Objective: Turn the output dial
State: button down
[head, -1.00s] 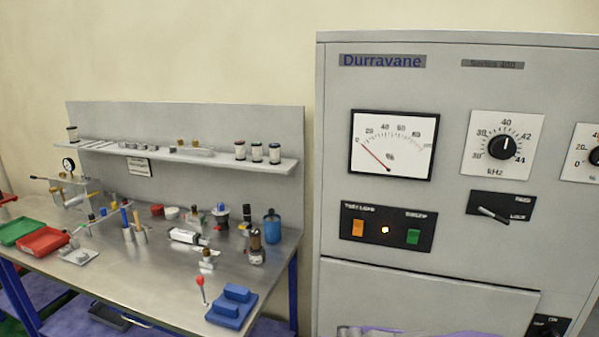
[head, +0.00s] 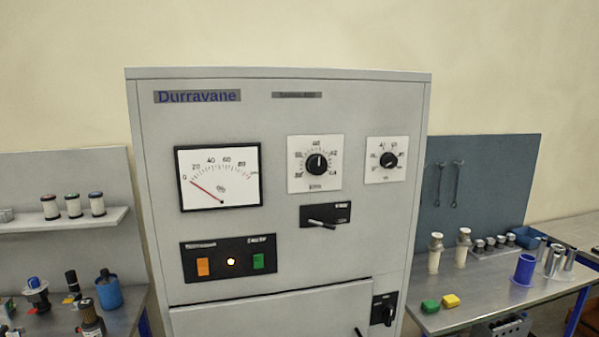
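The grey Durravane cabinet (head: 290,82) stands upright in the middle of the head view. Two dials with black knobs on white scale plates sit on its upper right face. The right dial (head: 389,160) has a smaller plate with a percent-like scale; its lettering is too small to read surely. The left dial (head: 316,163) is larger, its pointer near the top. The percent meter (head: 219,178) has its red needle near 0. My gripper is not in view, and nothing touches the dials.
Below the dials are a black lever switch (head: 323,216), a panel with orange and green buttons (head: 229,258) and a lit lamp, and a rotary switch (head: 384,309) at lower right. Benches with parts flank the cabinet: left bench (head: 128,308), right bench (head: 482,316).

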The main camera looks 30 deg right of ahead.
aim_at(388, 160)
jog(key=z, duration=1.3)
